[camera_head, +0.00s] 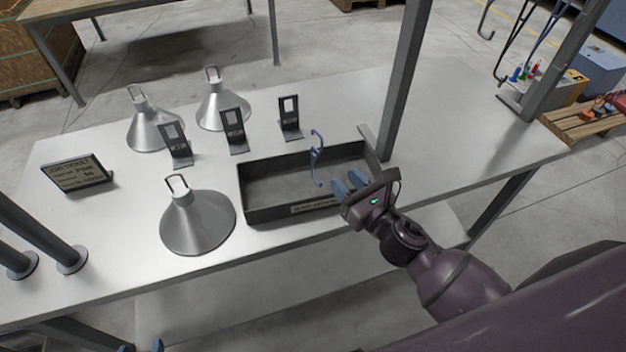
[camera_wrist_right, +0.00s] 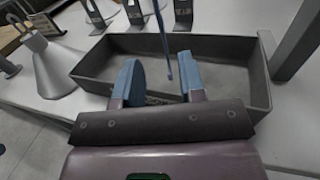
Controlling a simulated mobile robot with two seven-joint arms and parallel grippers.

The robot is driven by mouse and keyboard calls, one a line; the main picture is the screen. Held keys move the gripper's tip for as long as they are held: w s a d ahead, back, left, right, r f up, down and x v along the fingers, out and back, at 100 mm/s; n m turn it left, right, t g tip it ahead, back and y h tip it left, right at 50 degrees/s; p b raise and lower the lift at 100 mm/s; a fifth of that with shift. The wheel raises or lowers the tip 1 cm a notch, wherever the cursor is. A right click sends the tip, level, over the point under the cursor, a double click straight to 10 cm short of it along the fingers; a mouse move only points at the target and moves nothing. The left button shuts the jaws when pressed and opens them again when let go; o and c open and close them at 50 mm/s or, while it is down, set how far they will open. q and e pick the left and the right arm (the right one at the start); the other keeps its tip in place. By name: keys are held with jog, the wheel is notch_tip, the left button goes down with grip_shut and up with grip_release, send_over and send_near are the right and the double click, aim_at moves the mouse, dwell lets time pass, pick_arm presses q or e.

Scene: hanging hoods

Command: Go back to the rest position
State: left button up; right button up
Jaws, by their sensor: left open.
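My right gripper (camera_head: 350,186) is above the front right part of a dark tray (camera_head: 262,216). Its blue fingers stand apart in the right wrist view (camera_wrist_right: 160,80), with nothing clamped between them. A blue hook (camera_head: 317,158) stands upright over the tray, just beyond the fingertips. Its thin shaft also shows in the right wrist view (camera_wrist_right: 160,32), in line with the gap between the fingers. I cannot tell whether the hook touches the tray.
Three metal cone hoods, one in front (camera_head: 198,225), stand on the grey table (camera_head: 440,110), with small dark stands (camera_head: 233,135) and a sign (camera_head: 76,174). More hooks (camera_head: 520,40) hang at the upper right.

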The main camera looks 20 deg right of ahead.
dwell(0.3)
jog(key=s+f+m, duration=0.1)
jog(key=m, duration=0.2)
jog(key=d+f+m+h, duration=0.1)
jog(key=m, duration=0.2)
jog(key=s+d+f+m+h, duration=0.1)
jog(key=m, duration=0.2)
jog(key=shift+s+d+f+g, duration=0.15)
jog(key=shift+s+f+g, duration=0.15)
jog(key=shift+g, duration=0.1)
jog(key=s+d+f+m+g+h, duration=0.1)
jog(key=s+f+m, duration=0.5)
jog(key=m, duration=0.8)
jog(key=s+d+f+m+g+h, duration=0.2)
jog(key=s+d+f+m+g, duration=0.2)
jog(key=m, duration=1.1)
jog(key=shift+s+f, duration=0.95)
jog(key=shift+s, duration=1.2)
